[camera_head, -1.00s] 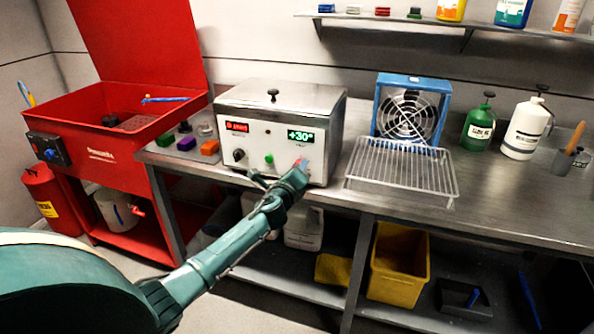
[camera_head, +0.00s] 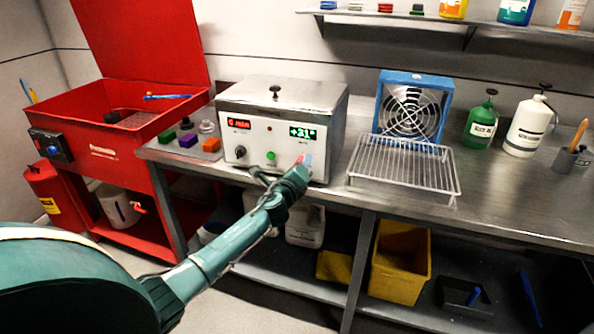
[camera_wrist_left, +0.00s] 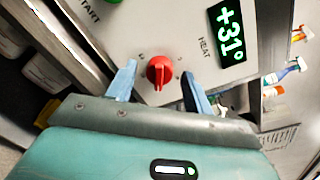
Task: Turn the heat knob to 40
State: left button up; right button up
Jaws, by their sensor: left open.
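The heat knob (camera_wrist_left: 159,71) is a round red dial on the front panel of the metal heated box (camera_head: 275,165). The green heat display (camera_wrist_left: 228,36) beside it reads +31° in the left wrist view; it also shows in the head view (camera_head: 303,132). My left gripper (camera_wrist_left: 157,85) is open, with one blue finger on each side of the knob. Whether the fingers touch the knob cannot be told. In the head view, my left gripper (camera_head: 303,164) is at the panel's lower right and largely covers the knob. My right gripper is not in view.
A green start button (camera_head: 271,155) and a black knob (camera_head: 240,151) are on the same panel. A wire rack (camera_head: 404,167) and blue fan (camera_head: 412,103) stand right of the box. Small coloured blocks (camera_head: 188,140) lie to its left on the bench.

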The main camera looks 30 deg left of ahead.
pick_arm(q)
jog(key=v, duration=1.3)
jog(key=s+d+f+n+g+h, duration=0.35)
jog(key=s+d+f+n, duration=0.35)
jog(key=s+d+f, duration=0.4)
jog(key=s+d+f+n+g+h, duration=0.2)
jog(key=s+d+f+n+h, duration=0.2)
jog(key=s+d+n, duration=0.7)
notch_tip(320, 180, down, 3)
jog(key=shift+s+d+r+n+g+p, duration=0.2)
jog(key=shift+s+n+g+p, duration=0.3)
jog(key=shift+n, duration=0.6)
jog(key=shift+s+h, duration=0.15)
jog(key=shift+h, duration=0.1)
